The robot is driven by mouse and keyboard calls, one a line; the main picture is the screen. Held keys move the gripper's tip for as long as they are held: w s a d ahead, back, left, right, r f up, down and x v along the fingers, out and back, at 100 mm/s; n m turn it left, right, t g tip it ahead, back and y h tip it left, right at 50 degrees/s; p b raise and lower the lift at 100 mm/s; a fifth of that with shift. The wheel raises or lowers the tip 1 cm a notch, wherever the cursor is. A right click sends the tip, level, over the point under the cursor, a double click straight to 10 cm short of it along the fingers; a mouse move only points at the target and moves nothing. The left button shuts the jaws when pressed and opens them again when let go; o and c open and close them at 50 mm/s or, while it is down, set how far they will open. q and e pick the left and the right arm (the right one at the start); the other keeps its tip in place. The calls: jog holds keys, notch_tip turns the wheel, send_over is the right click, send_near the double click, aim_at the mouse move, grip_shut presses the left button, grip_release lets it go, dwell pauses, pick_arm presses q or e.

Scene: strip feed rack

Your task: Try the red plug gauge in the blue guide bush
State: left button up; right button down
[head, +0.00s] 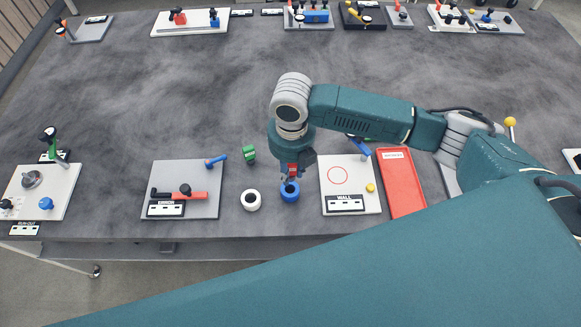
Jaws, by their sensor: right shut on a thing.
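My right gripper (291,172) points down, shut on the red plug gauge (293,170), of which only a small red part shows between the fingers. The blue guide bush (290,195) stands on the grey table directly below the fingertips, with its dark hole facing up. The lower end of the gauge is hidden by the fingers, and I cannot tell whether it is above the hole or in it. My left gripper is not in view.
A white bush (251,203) stands left of the blue one, with a green piece (249,154) behind it. A grey board (211,207) lies left; a white board (336,206) and red tray (402,203) lie right. My arm link covers the foreground.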

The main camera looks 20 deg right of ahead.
jog(key=shift+f, duration=0.65)
notch_tip(320, 180, down, 3)
jog(key=shift+r+b, duration=0.2)
jog(key=shift+b, duration=0.65)
jog(key=shift+f+b, duration=0.35)
jog(key=shift+f, duration=0.45)
pick_arm(q)
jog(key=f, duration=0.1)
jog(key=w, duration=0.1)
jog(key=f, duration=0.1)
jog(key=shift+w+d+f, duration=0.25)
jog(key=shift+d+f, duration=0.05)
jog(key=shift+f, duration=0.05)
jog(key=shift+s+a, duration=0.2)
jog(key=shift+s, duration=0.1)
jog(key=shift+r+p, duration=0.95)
jog(key=shift+p, duration=0.05)
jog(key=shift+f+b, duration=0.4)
pick_arm(e)
jog(key=shift+f, duration=0.7)
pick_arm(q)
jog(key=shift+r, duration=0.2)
pick_arm(e)
jog(key=shift+r, duration=0.15)
